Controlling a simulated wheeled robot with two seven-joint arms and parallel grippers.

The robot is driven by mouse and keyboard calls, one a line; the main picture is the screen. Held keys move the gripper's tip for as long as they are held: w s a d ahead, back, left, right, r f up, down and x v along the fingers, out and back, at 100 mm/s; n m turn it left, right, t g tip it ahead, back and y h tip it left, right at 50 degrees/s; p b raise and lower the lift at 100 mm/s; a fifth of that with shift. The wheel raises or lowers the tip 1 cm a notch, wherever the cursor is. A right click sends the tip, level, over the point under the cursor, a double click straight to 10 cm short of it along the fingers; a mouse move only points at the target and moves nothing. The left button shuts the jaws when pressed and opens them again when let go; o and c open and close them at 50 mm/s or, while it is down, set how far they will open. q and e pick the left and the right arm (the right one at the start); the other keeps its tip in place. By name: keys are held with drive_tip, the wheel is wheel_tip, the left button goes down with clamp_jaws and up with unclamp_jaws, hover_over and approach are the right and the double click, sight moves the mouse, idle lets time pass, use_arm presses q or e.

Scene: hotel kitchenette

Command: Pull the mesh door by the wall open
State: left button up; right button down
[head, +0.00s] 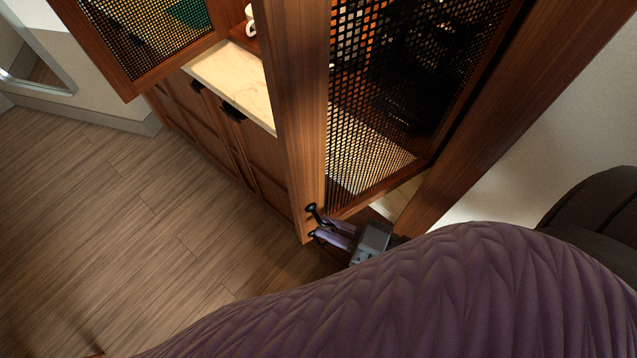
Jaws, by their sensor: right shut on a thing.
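The mesh door by the wall (301,110) has a wooden frame around dark metal mesh. It stands at an angle to the cabinet, partly open, its free edge toward me. A small dark handle (313,211) sits low on that edge. My right gripper (322,232) is at the handle, its two fingers shut on it. The arm behind it is mostly hidden by a purple padded surface. My left gripper is not in view.
Another mesh door (136,87) stands open at upper left. A marble counter (236,82) runs above wooden lower cabinets (258,163). The purple quilted surface (440,300) fills the lower right, beside a dark rounded thing (597,210). The wooden floor (120,230) at left is clear.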

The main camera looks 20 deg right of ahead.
drive_tip(key=shift+s+d+p, duration=0.15)
drive_tip(key=shift+s+d, duration=0.15)
drive_tip(key=shift+s, duration=0.5)
drive_tip(key=shift+s+d+p, duration=0.15)
drive_tip(key=shift+s+d, duration=0.1)
drive_tip(key=shift+s, duration=0.55)
drive_tip(key=c, duration=0.8)
unclamp_jaws()
drive_tip(key=shift+s, duration=0.1)
drive_tip(key=v, duration=1)
